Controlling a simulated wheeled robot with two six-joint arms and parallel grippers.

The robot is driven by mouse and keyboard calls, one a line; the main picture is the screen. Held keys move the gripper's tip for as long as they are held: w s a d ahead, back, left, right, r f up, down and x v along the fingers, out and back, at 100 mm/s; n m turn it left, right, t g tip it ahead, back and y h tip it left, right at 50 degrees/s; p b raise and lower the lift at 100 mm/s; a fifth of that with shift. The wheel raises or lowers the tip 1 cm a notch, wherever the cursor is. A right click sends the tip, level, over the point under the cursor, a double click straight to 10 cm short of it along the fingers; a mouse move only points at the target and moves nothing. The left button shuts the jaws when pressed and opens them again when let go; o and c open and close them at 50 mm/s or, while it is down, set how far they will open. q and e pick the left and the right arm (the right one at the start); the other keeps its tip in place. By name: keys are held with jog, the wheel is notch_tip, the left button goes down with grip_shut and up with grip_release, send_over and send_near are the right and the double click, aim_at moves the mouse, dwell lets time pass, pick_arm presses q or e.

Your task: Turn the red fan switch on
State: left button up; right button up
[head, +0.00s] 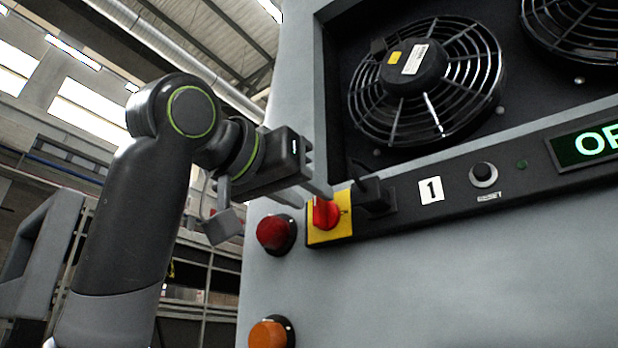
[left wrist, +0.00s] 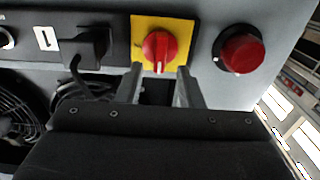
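The red fan switch (head: 325,212) is a rotary knob on a yellow square plate (head: 343,226), at the left end of the dark panel strip. In the left wrist view, the red switch (left wrist: 160,48) has a white mark on its knob, pointing down in that picture. My left gripper (head: 312,194) is at the switch in the head view. In the left wrist view, its two fingers (left wrist: 158,84) are apart with nothing between them, just short of the knob and lined up with it. Contact cannot be told. My right gripper is not in view.
A black plug with a cable (head: 374,193) sits close right of the switch. A red lamp (head: 275,233) and an orange lamp (head: 270,333) are at left and below. A caged fan (head: 425,80) is above. A reset knob (head: 484,174) and a green display reading "OF", cut off (head: 590,145), are farther right.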

pick_arm(q)
jog(key=shift+w+d, duration=0.35)
jog(key=shift+w, duration=0.05)
jog(key=shift+w+d, duration=0.1)
jog(key=shift+w, duration=0.05)
grip_shut()
